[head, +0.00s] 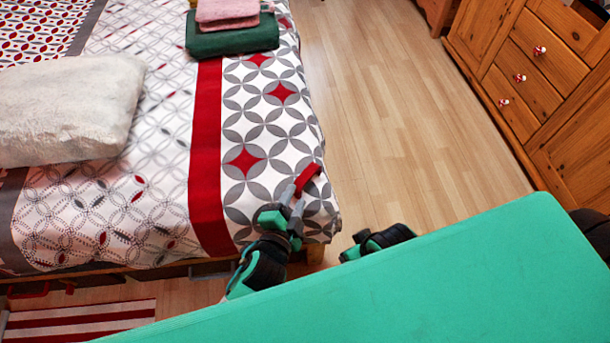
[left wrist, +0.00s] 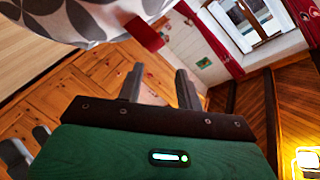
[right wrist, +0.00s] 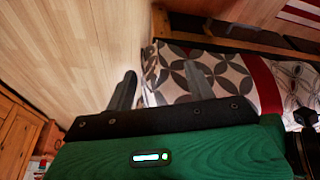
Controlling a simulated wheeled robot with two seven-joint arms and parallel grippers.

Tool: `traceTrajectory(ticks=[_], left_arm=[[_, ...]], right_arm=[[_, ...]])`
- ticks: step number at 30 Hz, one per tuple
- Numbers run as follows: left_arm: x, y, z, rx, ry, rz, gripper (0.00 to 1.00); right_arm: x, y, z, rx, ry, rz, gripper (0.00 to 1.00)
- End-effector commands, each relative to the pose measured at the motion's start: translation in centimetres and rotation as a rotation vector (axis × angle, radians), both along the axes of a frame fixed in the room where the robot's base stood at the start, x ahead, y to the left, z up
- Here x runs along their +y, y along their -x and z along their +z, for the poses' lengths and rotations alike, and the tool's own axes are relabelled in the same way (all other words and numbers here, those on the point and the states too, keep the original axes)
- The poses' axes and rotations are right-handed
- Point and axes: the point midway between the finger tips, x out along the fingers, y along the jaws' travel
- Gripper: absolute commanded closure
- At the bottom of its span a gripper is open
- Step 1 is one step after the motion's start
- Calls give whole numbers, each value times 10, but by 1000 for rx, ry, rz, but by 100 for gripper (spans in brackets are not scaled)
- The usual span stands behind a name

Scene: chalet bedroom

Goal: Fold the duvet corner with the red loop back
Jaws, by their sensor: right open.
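The duvet (head: 265,110) is white with grey circles, red diamonds and a red band, and lies on the bed. Its red loop (head: 308,181) sticks out at the near right corner; it also shows in the left wrist view (left wrist: 144,34). My left gripper (head: 292,200) is at that corner, just beside the loop. In the left wrist view its two fingers (left wrist: 160,82) stand apart with nothing between them, and the loop is past their tips. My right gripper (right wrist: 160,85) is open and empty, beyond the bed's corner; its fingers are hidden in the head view.
A cream fur cushion (head: 70,108) and a green folded cloth (head: 232,34) under pink ones (head: 228,10) lie on the bed. A wooden dresser (head: 530,75) stands at the right. Wooden floor (head: 390,120) between bed and dresser is clear. A striped rug (head: 80,320) lies near.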

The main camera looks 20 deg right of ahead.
Motion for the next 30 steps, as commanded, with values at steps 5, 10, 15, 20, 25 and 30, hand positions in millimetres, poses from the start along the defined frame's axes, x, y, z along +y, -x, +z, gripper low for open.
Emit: traceTrajectory(ticks=[5, 10, 15, 20, 25, 30], left_arm=[[-23, -32, -9, 0, 1, -1, 64], [-40, -55, -15, 1, 2, 0, 64], [-49, -68, -19, 2, 1, 1, 64], [-51, -72, -19, 2, 1, 1, 64], [-51, -72, -19, 2, 1, 1, 64], [-51, -71, -20, 2, 1, 1, 91]], right_arm=[[-1, 2, 8, -12, -1, 0, 45], [-1, 4, 16, -22, -3, 0, 45], [-1, 4, 21, -29, -4, 0, 45], [-2, 5, 25, -31, -3, 1, 45], [-2, 6, 26, -32, -4, 0, 45], [-2, 8, 24, -27, -3, 0, 45]])
